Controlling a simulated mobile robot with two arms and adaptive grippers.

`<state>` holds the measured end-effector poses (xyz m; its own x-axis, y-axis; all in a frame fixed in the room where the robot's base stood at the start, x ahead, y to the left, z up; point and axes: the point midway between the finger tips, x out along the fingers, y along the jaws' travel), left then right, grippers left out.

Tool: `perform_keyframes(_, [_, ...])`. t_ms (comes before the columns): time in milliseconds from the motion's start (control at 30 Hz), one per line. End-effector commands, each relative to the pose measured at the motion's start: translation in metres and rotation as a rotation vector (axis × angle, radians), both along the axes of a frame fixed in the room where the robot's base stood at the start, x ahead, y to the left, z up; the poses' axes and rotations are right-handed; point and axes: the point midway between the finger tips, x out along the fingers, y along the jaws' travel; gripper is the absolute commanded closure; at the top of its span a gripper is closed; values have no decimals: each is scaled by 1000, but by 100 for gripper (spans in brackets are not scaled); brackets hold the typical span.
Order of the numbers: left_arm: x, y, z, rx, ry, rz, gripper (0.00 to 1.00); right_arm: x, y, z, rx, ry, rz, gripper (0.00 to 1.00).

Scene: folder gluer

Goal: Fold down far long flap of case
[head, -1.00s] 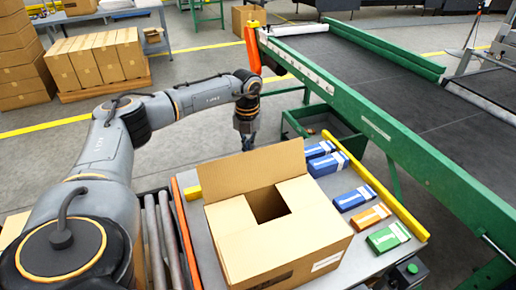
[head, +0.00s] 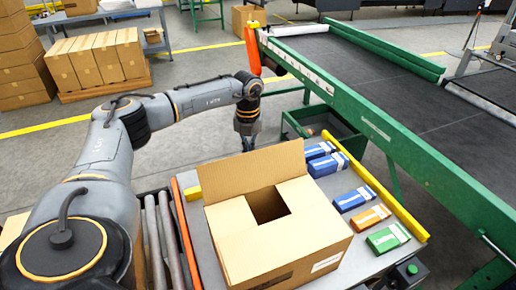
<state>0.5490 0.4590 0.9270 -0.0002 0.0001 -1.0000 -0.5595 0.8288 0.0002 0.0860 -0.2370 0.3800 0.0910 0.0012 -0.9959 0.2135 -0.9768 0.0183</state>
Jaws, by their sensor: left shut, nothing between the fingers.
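The cardboard case (head: 290,250) stands on a grey work table. Its far long flap (head: 255,170) stands up, leaning a little away from the opening. The other flaps lie folded inward around a dark square gap (head: 268,204) in the top. My left gripper (head: 247,146) is shut and empty, pointing down just behind the upright flap's top edge. My right gripper is not in view.
Blue, orange and green small boxes (head: 370,217) lie right of the case, beside a yellow rail (head: 380,190). A green-framed conveyor (head: 400,150) runs along the right. Rollers (head: 165,240) lie left of the table. Stacked cartons (head: 95,62) stand at the back left.

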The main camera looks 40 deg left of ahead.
Motion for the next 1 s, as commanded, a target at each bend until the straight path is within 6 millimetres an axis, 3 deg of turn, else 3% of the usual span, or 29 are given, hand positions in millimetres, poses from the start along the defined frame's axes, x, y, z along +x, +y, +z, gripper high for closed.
perform_keyframes(500, [-29, -55, 2, -1, 1, -4, 100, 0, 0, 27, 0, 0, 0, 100])
perform_keyframes(1000, [-33, -63, 0, -1, 1, -2, 100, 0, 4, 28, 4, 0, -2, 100])
